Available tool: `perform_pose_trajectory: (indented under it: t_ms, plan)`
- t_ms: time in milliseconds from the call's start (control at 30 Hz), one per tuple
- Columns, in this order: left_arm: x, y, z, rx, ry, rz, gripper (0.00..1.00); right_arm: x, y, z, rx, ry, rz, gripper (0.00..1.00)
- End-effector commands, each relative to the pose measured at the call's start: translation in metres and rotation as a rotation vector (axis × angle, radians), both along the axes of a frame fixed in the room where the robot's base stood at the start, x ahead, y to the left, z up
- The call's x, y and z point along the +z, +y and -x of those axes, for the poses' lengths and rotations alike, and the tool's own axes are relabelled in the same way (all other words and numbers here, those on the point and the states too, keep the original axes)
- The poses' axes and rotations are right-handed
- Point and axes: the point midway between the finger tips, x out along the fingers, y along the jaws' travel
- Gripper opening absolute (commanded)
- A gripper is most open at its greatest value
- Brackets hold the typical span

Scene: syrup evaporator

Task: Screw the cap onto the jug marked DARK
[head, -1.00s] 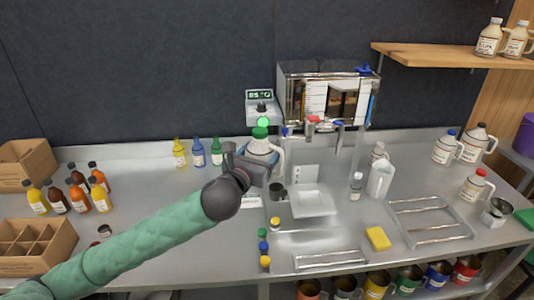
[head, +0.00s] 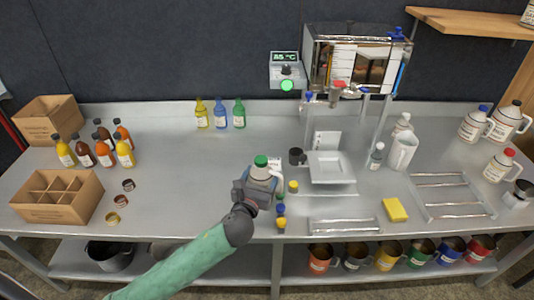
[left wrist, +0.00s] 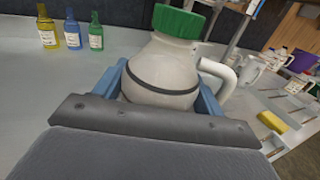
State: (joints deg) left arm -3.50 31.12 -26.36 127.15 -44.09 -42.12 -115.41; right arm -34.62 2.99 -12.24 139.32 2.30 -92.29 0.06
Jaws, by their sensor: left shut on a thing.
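A white jug (head: 262,172) with a green cap (head: 261,160) on its top is in my left gripper (head: 260,190). In the left wrist view the blue fingers sit on both sides of the jug's rounded body (left wrist: 163,75), and its handle points right. The jug looks upright; its base is hidden by my gripper and its label is not readable. Just right of it are small loose caps: a blue one (head: 281,208) and yellow ones (head: 293,186). I cannot tell which jug is marked DARK. My right gripper is not in view.
Jugs with blue (head: 475,122) and red (head: 498,165) caps stand at the right. A white scale tray (head: 327,168), a yellow sponge (head: 395,210) and wire racks (head: 345,226) lie right of my gripper. Colored bottles (head: 220,114) stand at the back. The left-centre table is clear.

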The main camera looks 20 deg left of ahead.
Motion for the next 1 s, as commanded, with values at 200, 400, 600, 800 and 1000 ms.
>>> perform_pose_trajectory:
  t_ms: [200, 400, 600, 800, 1000]
  plan:
    - [-0.036, 0.001, 0.023, 0.01, 0.007, -0.006, 0.0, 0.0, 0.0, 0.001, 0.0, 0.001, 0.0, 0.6]
    - [-0.046, 0.0, 0.031, 0.011, 0.007, -0.01, 0.0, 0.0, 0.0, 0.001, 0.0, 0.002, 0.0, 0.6]
    - [-0.047, 0.0, 0.031, 0.011, 0.006, -0.01, 0.0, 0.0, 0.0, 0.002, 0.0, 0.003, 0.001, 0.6]
    - [-0.047, 0.0, 0.031, 0.01, 0.006, -0.01, 0.0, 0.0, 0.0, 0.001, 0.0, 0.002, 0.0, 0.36]
    - [-0.047, 0.001, 0.031, 0.01, 0.007, -0.01, 0.0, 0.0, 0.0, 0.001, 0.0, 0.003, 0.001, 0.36]
